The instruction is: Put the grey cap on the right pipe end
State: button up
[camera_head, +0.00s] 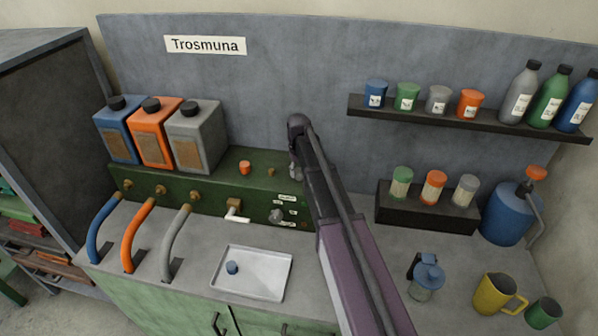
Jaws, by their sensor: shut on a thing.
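My gripper (295,170) is above the right part of the green box (215,195), pointing down and partly hidden by my arm. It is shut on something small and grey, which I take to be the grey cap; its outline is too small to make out. On top of the box, an orange cap (244,167) sits at the left, and a small bare brass pipe end (271,172) shows to its right. The right pipe end is not visible; my gripper and arm cover that spot. I cannot tell whether the cap touches it.
A white tray (270,292) holding a blue cap (232,267) lies on the counter in front of the box. A shelf (460,122) with tubs and bottles hangs at the right.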

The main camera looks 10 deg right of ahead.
dwell(0.3)
jog(key=o, duration=1)
jog(key=shift+r, duration=0.15)
